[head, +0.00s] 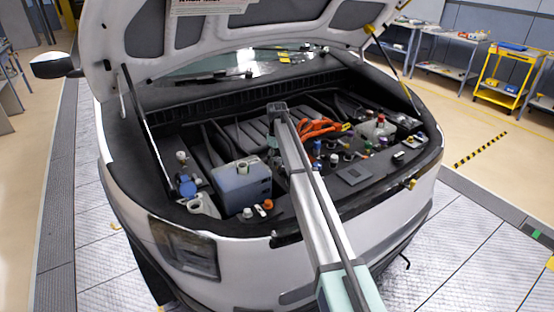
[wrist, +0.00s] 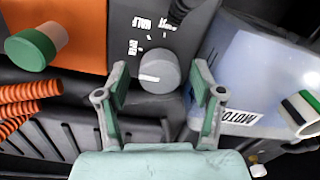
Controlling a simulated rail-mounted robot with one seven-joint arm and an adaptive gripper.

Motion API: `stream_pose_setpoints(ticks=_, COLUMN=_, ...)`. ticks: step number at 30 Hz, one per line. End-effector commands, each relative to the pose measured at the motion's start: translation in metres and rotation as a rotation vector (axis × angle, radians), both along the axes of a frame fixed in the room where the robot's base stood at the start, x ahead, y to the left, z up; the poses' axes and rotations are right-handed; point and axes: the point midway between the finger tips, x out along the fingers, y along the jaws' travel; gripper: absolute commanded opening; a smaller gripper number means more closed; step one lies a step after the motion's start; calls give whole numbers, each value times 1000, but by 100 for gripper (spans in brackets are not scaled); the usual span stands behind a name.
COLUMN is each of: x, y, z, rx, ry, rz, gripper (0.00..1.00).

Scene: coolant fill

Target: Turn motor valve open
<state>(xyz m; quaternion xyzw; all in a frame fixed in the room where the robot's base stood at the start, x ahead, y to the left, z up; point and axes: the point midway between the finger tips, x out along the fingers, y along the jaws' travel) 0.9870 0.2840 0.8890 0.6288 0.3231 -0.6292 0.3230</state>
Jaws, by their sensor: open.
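The motor valve appears in the wrist view as a round grey knob (wrist: 157,73) on a dark grey panel. A white line marks its face, pointing sideways, and small white labels, too blurred to read, sit above it. My gripper (wrist: 160,84) is open, with one green-padded finger on each side of the knob. Whether the fingers touch it I cannot tell; gaps show on both sides. In the head view my arm reaches over the engine bay and hides the knob.
A translucent tank (wrist: 245,75) with a label reading "MOTO" stands close on the right. An orange block (wrist: 75,30) with a green cap (wrist: 33,48) and orange corrugated hoses (wrist: 25,110) lie on the left. The raised hood (head: 240,25) hangs above the bay.

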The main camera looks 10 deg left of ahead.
Motion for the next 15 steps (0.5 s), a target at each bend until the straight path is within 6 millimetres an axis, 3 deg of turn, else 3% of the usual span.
stream_pose_setpoints(ticks=7, x=1, y=0, z=22, rx=0, ry=-1, rz=0, gripper=67)
stream_pose_setpoints(ticks=15, x=1, y=0, z=75, rx=0, ry=-1, rz=0, gripper=67)
